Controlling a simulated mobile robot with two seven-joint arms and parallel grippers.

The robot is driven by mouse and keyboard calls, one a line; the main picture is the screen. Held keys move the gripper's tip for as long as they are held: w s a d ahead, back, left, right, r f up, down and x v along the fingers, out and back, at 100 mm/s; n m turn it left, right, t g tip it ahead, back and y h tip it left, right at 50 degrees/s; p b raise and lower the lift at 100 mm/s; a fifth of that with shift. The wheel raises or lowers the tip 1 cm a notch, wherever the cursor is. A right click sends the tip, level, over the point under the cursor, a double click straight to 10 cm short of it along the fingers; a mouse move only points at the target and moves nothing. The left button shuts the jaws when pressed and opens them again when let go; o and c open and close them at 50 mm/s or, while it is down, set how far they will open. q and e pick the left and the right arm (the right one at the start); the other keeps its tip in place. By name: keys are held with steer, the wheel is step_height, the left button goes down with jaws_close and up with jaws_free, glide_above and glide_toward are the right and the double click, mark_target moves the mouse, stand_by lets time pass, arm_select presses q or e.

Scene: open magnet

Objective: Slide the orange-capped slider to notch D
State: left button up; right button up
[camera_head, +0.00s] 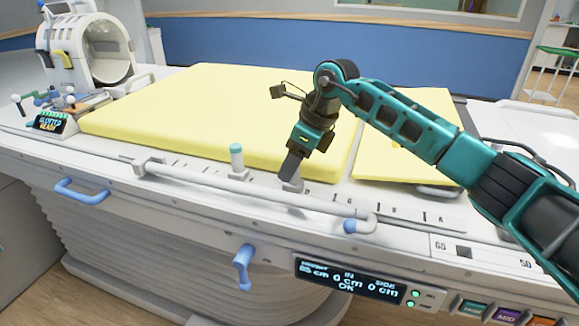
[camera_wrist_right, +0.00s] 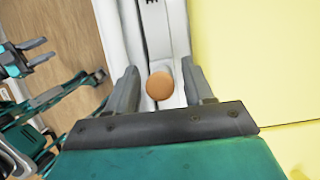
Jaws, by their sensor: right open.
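The orange cap (camera_wrist_right: 160,86) of the slider shows as a round knob in the right wrist view, between the two fingers of my right gripper (camera_wrist_right: 165,88). The fingers stand apart on either side of it, and I see no clear contact. In the head view my right gripper (camera_head: 291,168) points down over the slider's pale base (camera_head: 292,186) and hides the orange cap. The slider sits on a white rail (camera_head: 325,194) with small letter marks. Notch D cannot be made out clearly. Teal parts, perhaps my left gripper (camera_wrist_right: 48,50), show at the wrist view's left.
A teal-capped slider (camera_head: 236,158) stands upright left of my right gripper. The yellow pad (camera_head: 205,105) lies behind the rail. A white handrail (camera_head: 255,194) runs in front, with a display panel (camera_head: 350,281) below. A ring-shaped scanner (camera_head: 90,48) stands at the back left.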

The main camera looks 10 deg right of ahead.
steer(key=v, duration=1.1)
steer(key=shift+p, duration=0.3)
